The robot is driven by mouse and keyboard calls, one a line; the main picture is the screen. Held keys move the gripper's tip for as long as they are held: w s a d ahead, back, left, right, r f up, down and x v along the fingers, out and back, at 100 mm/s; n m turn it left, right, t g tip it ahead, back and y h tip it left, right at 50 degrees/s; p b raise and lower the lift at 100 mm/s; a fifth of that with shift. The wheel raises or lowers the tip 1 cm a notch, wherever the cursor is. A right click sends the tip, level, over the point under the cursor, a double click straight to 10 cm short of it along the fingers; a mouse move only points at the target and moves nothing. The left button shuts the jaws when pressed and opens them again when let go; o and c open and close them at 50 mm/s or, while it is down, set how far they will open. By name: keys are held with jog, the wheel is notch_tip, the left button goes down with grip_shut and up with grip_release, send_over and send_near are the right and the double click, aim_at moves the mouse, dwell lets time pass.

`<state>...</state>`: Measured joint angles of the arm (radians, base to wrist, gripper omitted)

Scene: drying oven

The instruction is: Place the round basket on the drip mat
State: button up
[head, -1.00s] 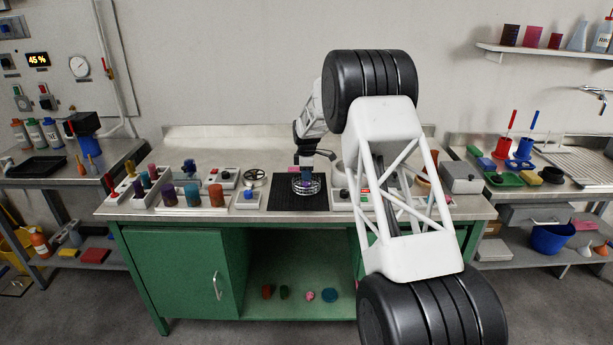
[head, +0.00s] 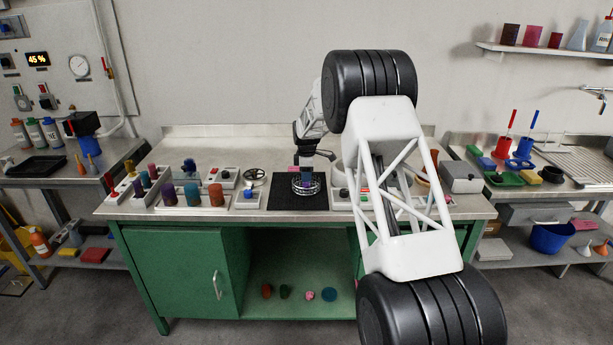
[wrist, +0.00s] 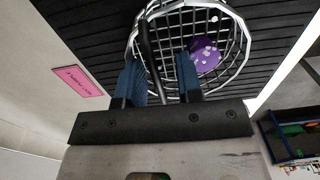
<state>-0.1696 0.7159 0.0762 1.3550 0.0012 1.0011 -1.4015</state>
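The round basket (head: 306,190), a white wire basket with a purple, white-spotted piece inside, sits on the black ribbed drip mat (head: 283,203). In the wrist view the basket (wrist: 246,45) fills the top centre over the mat (wrist: 90,25). My gripper (head: 306,173) is above the basket, pointing down. In the wrist view its two blue fingers (wrist: 160,70) are apart, with a dark bar, apparently the basket's handle, between them. A gap shows beside the bar, so the fingers do not appear closed on it. Finger tips partly overlap the basket's rim.
Left of the mat are a small box with a blue button (head: 248,197), a dark handwheel (head: 254,176) and coloured cylinders in a tray (head: 193,197). A switch box (head: 341,198) stands close on the right. A pink label (wrist: 78,81) lies by the mat's edge.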

notch_tip(320, 180, up, 12)
dwell(0.7)
jog(key=shift+r, duration=0.1)
dwell(0.5)
jog(key=s+d+r+m, duration=0.35)
jog(key=s+r, duration=0.25)
jog(key=s, duration=0.6)
jog(key=s+d+r+m+t, duration=0.1)
jog(key=s+d+r+m, duration=0.2)
jog(key=s+d+r, duration=0.55)
jog(key=s+r+m, duration=0.3)
jog(key=s+r, duration=0.2)
jog(key=s, duration=0.9)
jog(key=s+d+f+m, duration=0.2)
jog(key=s+m, duration=0.1)
jog(key=s, duration=1)
jog(key=s+d+f+m+t, duration=0.1)
jog(key=s+d+f+m, duration=0.1)
jog(key=s, duration=1.1)
jog(key=s+d+f+m, duration=0.2)
jog(key=s+f+m, duration=0.1)
jog(key=s, duration=1)
jog(key=shift+f+m+t, duration=0.3)
jog(key=shift+f+m, duration=0.05)
jog(key=shift+f, duration=0.3)
